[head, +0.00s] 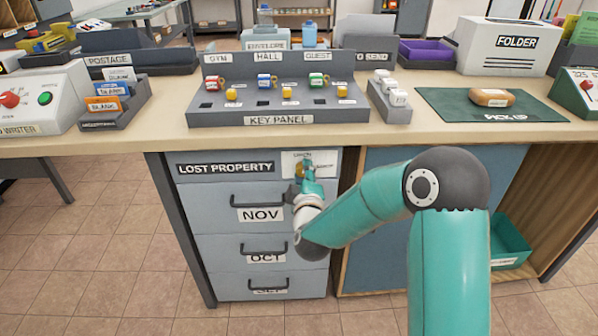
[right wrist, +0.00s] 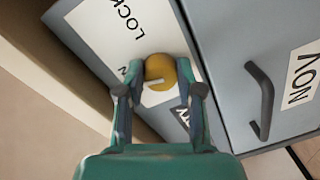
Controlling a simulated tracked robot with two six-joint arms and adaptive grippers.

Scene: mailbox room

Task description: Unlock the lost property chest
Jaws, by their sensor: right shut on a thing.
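The lost property chest (head: 225,185) is a grey-blue cabinet under the counter, with a "LOST PROPERTY" label and drawers marked NOV and OCT and a lower one. At its top right is a white lock plate (head: 326,157) with a yellow knob, which also shows in the right wrist view (right wrist: 160,67). A pale mark shows on the knob. My right gripper (head: 306,174) is at the plate, its two fingers shut on the yellow knob from both sides. The fingers hide part of the plate's lettering. The drawers look closed. My left gripper is out of view.
Above the chest, a key panel (head: 265,121) with several coloured tags and yellow knobs stands on the counter (head: 150,140). A green pick-up mat (head: 450,107) with a brown parcel (head: 492,97) lies to the right. The NOV drawer handle (head: 257,197) sticks out below the lock.

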